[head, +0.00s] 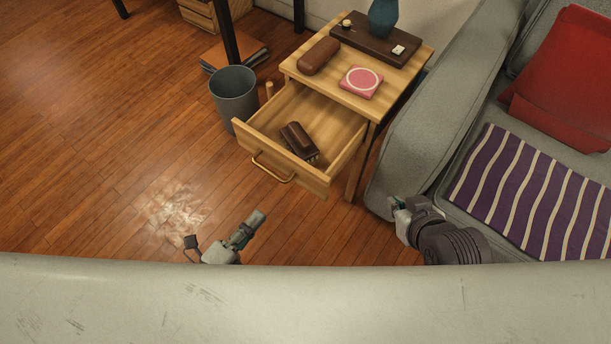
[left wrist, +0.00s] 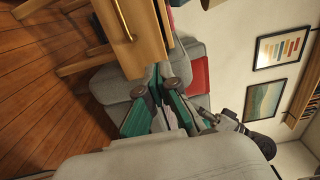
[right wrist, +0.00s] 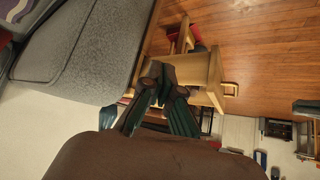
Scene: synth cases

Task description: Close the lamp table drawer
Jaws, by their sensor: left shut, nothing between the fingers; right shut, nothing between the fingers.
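The wooden lamp table (head: 350,105) stands beside the sofa, and its drawer (head: 283,163) is pulled far out toward me. A curved brass handle (head: 272,170) is on the drawer front, and a dark brown case-like object (head: 299,141) lies inside. My left gripper (head: 257,219) is shut and empty, in front of and below the drawer front, apart from it. My right gripper (head: 398,207) is shut and empty, right of the drawer near the sofa arm. The drawer front also shows in the left wrist view (left wrist: 143,38), and the handle in the right wrist view (right wrist: 231,89).
On the tabletop are a brown case (head: 319,55), a pink box (head: 361,82) and a dark tray (head: 375,45) with a blue vase (head: 383,17). A grey bin (head: 235,95) stands left of the drawer. The grey sofa (head: 420,110) borders the right.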

